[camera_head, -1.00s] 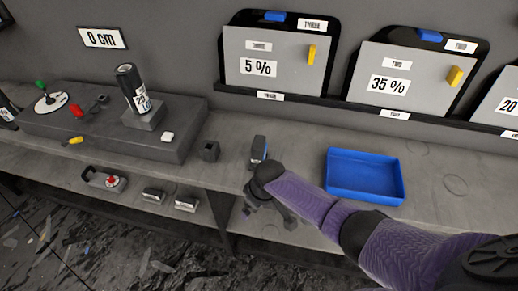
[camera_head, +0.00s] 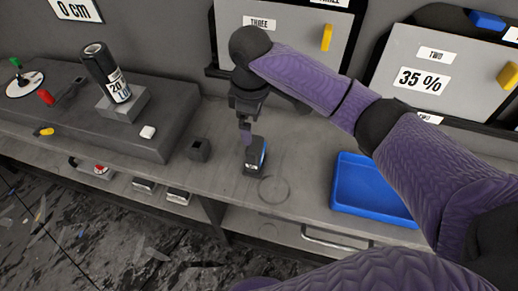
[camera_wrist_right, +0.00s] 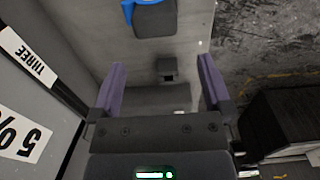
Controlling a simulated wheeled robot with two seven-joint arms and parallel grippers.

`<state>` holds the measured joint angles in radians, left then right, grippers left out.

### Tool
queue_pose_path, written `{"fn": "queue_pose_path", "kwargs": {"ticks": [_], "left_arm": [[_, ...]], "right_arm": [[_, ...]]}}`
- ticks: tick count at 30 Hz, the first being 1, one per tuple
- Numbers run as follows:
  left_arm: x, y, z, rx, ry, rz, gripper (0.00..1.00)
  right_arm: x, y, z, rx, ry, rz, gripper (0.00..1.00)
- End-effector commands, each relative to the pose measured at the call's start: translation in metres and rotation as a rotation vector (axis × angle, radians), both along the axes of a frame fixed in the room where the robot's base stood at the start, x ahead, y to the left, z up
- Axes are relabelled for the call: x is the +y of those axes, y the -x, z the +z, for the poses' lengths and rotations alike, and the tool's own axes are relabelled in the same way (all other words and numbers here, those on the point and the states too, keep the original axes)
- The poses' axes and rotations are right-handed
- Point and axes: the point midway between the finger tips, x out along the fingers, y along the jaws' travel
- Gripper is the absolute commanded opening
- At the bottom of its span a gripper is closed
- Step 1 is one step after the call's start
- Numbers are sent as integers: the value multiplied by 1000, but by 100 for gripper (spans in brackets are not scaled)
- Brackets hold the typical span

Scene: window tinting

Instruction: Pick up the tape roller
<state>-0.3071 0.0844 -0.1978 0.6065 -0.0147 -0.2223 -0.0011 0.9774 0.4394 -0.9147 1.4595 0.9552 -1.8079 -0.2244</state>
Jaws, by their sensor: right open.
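The tape roller, a dark block with a blue side (camera_head: 256,154), stands on the grey worktop in the head view. It also shows at the top edge of the right wrist view (camera_wrist_right: 155,20), partly cut off, beyond my fingertips. My right gripper (camera_head: 245,134) points down just behind the tape roller in the head view, close to its top. In the right wrist view the two purple fingers of my right gripper (camera_wrist_right: 161,64) are spread wide with nothing held between them. My left gripper is not in view.
A small black holder (camera_head: 198,150) stands left of the tape roller. A blue tray (camera_head: 362,207) lies to the right. A raised grey platform (camera_head: 75,125) holds a spray can (camera_head: 107,70). Panels lean along the back wall. The worktop's front edge is close.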

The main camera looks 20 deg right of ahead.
Motion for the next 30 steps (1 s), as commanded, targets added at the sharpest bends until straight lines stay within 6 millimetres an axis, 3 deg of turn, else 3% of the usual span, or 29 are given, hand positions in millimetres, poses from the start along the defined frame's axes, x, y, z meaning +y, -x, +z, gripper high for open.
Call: {"fn": "queue_pose_path", "kwargs": {"ticks": [1,7,15,18,26,30], "left_arm": [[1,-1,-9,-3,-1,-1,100],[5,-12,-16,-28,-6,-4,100],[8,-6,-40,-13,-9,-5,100],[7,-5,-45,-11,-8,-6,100],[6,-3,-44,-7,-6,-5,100],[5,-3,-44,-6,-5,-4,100]], "right_arm": [[0,0,-10,2,0,0,100],[0,0,-31,6,1,-1,100],[-1,0,-92,5,0,-2,100],[-1,0,-106,3,1,-1,100],[-1,0,-109,1,0,-1,100],[-1,0,-109,1,0,-1,72]]}}
